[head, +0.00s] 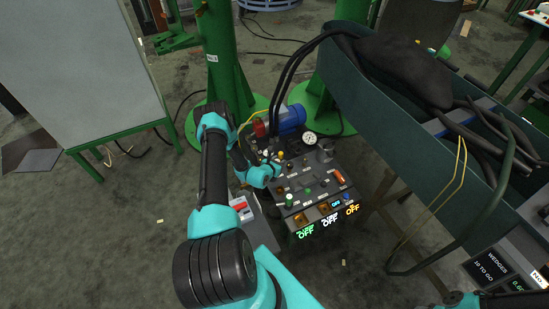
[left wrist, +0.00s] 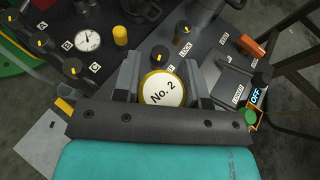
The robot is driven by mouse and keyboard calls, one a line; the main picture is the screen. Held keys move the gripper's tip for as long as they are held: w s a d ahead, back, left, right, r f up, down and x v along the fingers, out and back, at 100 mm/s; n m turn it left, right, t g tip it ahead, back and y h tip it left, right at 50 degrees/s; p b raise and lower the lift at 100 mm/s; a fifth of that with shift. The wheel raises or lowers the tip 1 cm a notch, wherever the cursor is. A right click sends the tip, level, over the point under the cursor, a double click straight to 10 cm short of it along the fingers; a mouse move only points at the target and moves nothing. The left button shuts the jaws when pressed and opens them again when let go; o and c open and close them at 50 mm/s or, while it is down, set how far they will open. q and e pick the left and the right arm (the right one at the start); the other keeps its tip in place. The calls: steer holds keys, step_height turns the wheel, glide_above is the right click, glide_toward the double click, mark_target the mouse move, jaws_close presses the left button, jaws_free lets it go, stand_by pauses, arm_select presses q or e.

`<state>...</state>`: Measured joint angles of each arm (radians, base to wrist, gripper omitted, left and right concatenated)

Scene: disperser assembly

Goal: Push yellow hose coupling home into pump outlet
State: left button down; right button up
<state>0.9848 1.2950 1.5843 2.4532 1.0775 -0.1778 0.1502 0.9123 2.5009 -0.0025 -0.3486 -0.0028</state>
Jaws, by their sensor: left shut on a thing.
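My left gripper (left wrist: 163,85) is shut on a round piece with a yellow rim and a white face marked "No. 2" (left wrist: 162,90), which looks like the yellow hose coupling. In the head view my left gripper (head: 262,172) is over the left side of the dark pump panel (head: 312,190). A black knob with a yellow mark (left wrist: 159,56) is just beyond the held piece. A yellow cylinder (left wrist: 121,35) stands apart, farther left. The pump outlet and how far the coupling sits in it cannot be made out. My right gripper is out of view.
A pressure gauge (head: 309,138) and a blue motor (head: 291,118) are behind the panel's controls. An orange-red handle (left wrist: 253,46) is at right. Black hoses (head: 290,70) run to a large green trough (head: 360,90). A grey box (head: 262,232) is at the panel's left.

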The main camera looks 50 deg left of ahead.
arm_select(q)
steer(key=d+m+h, duration=0.1)
steer(key=s+d+m+h, duration=0.1)
steer(key=d, duration=0.1)
steer(key=s+d+m+h, duration=0.1)
steer(key=d+h, duration=0.1)
steer(key=shift+d, duration=0.2)
steer(key=shift+f, duration=0.15)
steer(key=shift+f, duration=2.8)
steer(key=shift+f, duration=1.95)
steer(key=c, duration=0.6)
jaws_free()
steer(key=shift+s, duration=0.1)
steer(key=v, duration=1.7)
steer(key=shift+s+f, duration=0.15)
steer(key=shift+s, duration=0.1)
